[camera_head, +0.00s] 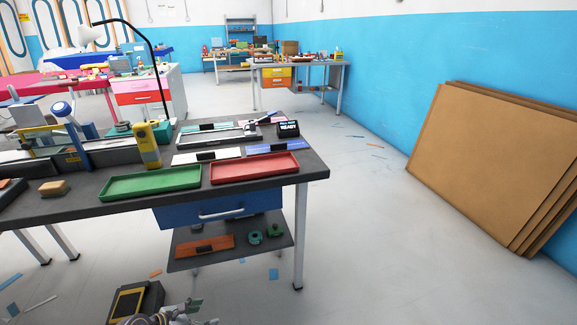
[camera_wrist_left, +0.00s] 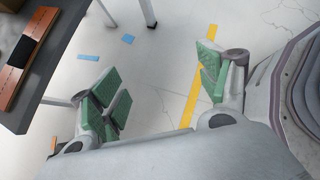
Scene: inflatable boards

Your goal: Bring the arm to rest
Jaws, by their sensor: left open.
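My left gripper (camera_head: 200,310) shows at the bottom edge of the head view, low over the floor in front of the workbench (camera_head: 318,170). In the left wrist view its green-padded fingers (camera_wrist_left: 160,88) stand wide apart, with only bare floor between them. It is open and empty and touches nothing that I can see. Most of the left arm is outside the head view. My right gripper is in neither view.
The workbench carries a green tray (camera_head: 150,183), a red tray (camera_head: 254,167) and tools. Its lower shelf (camera_head: 275,240) holds an orange-brown block (camera_head: 204,246), also near the left wrist view's left edge (camera_wrist_left: 38,42). Brown boards (camera_head: 495,160) lean on the right wall. Floor between is largely clear.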

